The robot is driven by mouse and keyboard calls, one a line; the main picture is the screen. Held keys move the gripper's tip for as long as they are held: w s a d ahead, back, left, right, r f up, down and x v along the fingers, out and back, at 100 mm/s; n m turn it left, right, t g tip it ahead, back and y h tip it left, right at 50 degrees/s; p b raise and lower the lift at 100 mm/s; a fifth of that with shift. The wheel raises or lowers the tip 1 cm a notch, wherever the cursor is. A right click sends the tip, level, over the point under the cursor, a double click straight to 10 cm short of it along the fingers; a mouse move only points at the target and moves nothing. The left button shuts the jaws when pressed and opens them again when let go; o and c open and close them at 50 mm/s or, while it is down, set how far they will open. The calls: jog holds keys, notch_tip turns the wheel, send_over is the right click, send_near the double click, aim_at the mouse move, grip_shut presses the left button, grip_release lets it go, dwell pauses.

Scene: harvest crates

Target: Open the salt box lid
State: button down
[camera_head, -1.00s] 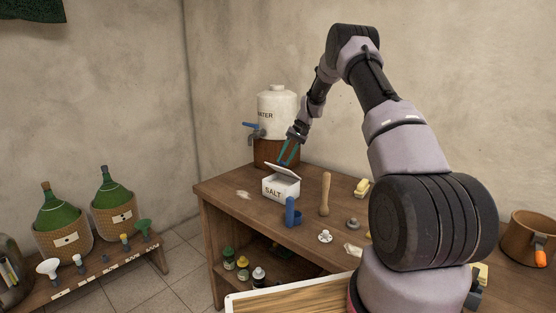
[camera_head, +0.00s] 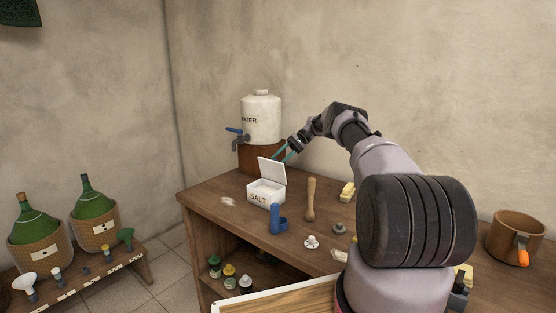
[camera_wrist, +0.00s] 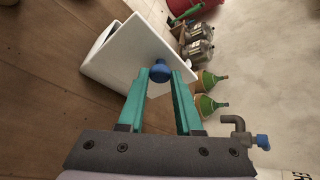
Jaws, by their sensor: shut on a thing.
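The white salt box (camera_head: 266,192) stands on the wooden table, its "SALT" label facing me. Its white lid (camera_head: 272,172) is tilted up at the back, close to upright, and the box is open below it. In the wrist view the lid (camera_wrist: 133,58) shows its outer face with a round blue knob (camera_wrist: 160,71). My gripper (camera_head: 281,155) is behind the lid, and its teal fingers are shut on the blue knob. The wrist view shows the knob between the fingertips (camera_wrist: 160,80). The inside of the box is mostly hidden.
A white water tank (camera_head: 261,118) with a blue-handled tap stands on a brown base behind the box.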

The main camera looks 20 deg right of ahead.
jog(key=shift+w+d+f+y, duration=0.1)
jog(key=shift+d+f+y, duration=0.05)
jog(key=shift+y, duration=0.15)
dwell(0.4)
jog(key=c, duration=0.6)
grip_release()
notch_tip(320, 180, up, 10)
